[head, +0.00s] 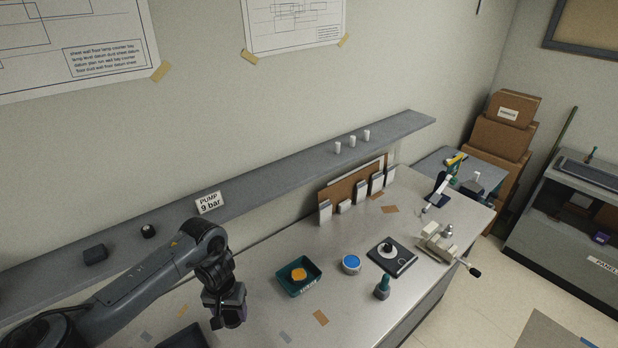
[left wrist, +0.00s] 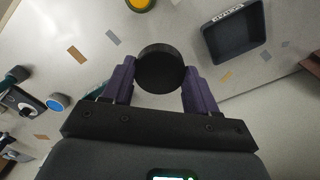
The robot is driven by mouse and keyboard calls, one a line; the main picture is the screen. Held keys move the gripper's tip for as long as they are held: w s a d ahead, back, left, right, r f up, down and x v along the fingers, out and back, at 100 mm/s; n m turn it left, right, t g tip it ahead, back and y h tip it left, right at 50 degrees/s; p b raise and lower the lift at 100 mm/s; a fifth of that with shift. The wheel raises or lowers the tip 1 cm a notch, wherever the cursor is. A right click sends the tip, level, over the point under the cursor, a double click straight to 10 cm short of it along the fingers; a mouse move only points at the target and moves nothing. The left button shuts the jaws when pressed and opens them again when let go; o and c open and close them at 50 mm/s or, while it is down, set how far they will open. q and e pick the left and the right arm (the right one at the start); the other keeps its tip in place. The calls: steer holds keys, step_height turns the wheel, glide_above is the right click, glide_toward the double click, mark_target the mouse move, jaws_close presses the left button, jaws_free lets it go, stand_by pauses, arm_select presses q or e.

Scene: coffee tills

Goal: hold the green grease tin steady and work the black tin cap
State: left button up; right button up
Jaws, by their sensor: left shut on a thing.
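My left gripper (head: 232,318) reaches down over the front of the counter. In the left wrist view its purple fingers (left wrist: 160,92) stand on either side of a round black piece, which looks like the black tin cap (left wrist: 161,68), and are shut on it. The cap shows a flat dark face and a short side wall. My right gripper is not in view.
A teal tray (head: 283,284) holds an orange piece. A dark tray (left wrist: 212,52) lies near my gripper. A grey shelf (head: 270,183) runs along the wall.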

arm_select(q)
steer(key=r, duration=0.1)
steer(key=a+r, duration=0.1)
steer(key=r, duration=0.1)
steer(key=s+a+r, duration=0.1)
steer(key=shift+r, duration=0.2)
steer(key=s, duration=0.1)
steer(key=s+d, duration=0.1)
steer(key=s+f, duration=0.1)
steer(key=s, duration=0.1)
steer(key=shift+d, duration=0.35)
